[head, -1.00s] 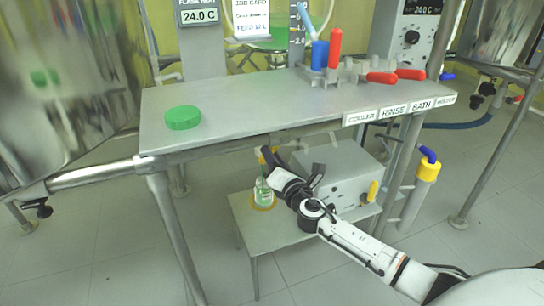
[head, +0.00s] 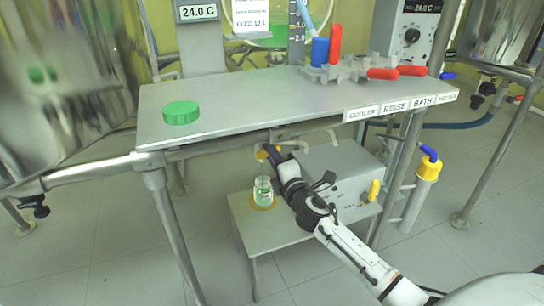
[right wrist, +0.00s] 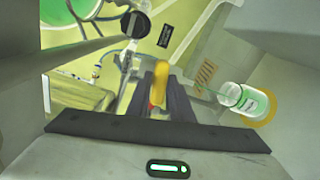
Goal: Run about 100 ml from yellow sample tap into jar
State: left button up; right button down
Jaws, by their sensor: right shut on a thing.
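The yellow sample tap (head: 262,155) sits under the front edge of the bench. My right gripper (head: 272,155) is shut on its yellow handle, which shows between the fingers in the right wrist view (right wrist: 160,75). The glass jar (head: 263,190) stands upright below the tap on the low stand, with green liquid in it. In the right wrist view the jar (right wrist: 240,98) lies at the right, and a thin green line, seemingly a liquid stream, runs to its mouth. The exact level is too small to read. My left gripper is out of view.
A green lid (head: 181,113) lies on the bench top (head: 240,112). A grey box (head: 338,178) stands on the low stand (head: 268,230) right of the jar. Red and blue handles (head: 335,45) stand at the bench's back. Another yellow handle (head: 374,190) is on the box's front.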

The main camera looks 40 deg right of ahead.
jog(key=shift+f+m, duration=0.1)
jog(key=shift+m, duration=1.1)
jog(key=c, duration=1.6)
grip_release()
jog(key=shift+c, duration=0.2)
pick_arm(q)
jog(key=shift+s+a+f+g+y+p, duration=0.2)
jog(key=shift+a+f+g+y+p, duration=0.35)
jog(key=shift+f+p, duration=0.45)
pick_arm(e)
jog(key=v, duration=1)
jog(key=shift+s, duration=0.15)
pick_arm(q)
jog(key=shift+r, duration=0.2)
pick_arm(e)
jog(key=shift+a, duration=0.1)
